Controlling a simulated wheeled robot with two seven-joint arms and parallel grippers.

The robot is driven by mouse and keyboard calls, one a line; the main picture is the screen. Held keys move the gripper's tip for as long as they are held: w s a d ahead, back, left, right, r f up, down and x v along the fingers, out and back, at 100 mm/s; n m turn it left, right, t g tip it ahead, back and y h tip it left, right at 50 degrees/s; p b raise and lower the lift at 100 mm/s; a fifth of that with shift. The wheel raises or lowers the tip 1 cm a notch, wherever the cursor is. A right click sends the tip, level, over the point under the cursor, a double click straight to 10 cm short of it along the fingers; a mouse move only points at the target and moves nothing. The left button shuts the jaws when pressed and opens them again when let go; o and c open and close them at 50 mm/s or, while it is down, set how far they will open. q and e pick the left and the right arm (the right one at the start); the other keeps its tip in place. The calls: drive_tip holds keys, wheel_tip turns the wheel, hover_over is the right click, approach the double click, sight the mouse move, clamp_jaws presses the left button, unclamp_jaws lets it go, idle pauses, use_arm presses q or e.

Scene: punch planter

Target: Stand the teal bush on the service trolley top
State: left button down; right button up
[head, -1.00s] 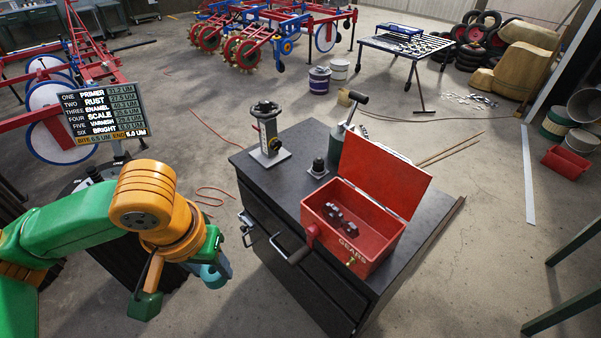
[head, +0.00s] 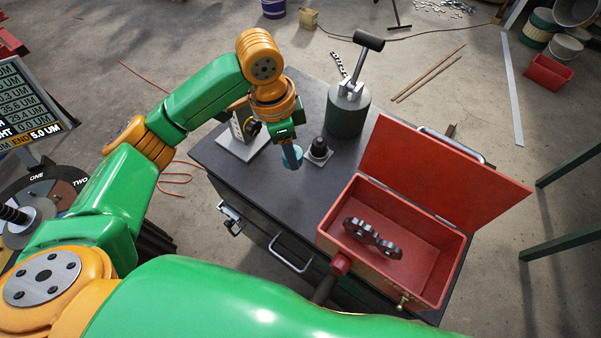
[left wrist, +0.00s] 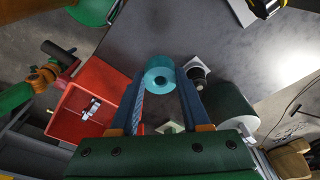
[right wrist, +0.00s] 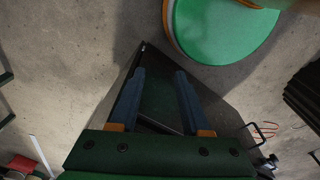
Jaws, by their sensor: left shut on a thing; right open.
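The teal bush (head: 291,162) is a short teal cylinder at the trolley's top. My left gripper (head: 290,150) is shut on it from above. In the left wrist view, the bush (left wrist: 160,73) shows as a round ring with a hollow centre, between the two blue fingertips. I cannot tell whether its bottom touches the top. The service trolley (head: 268,192) is a dark cabinet with drawers and a flat grey-black top. My right gripper (right wrist: 158,78) is open and empty; in the right wrist view it shows the trolley's dark side and the floor.
A black knob on a light plate (head: 319,156) stands close right of the bush. A stand on a pale base (head: 236,148) is behind left. The open red toolbox (head: 440,262) fills the right side.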

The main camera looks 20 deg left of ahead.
use_arm(q)
drive_tip(key=shift+m, duration=0.3)
wheel_tip(320, 180, down, 10)
drive_tip(key=shift+w+f, duration=0.1)
drive_tip(key=shift+f, duration=0.15)
drive_tip(key=shift+f, duration=0.1)
drive_tip(key=shift+c, duration=1.9)
unclamp_jaws()
drive_tip(key=r, duration=0.4)
drive_tip(key=a+r, duration=0.1)
drive_tip(key=r, duration=0.7)
drive_tip(key=shift+s+a+r+p, duration=0.1)
drive_tip(key=shift+s+a+p, duration=0.25)
drive_tip(key=shift+s, duration=0.05)
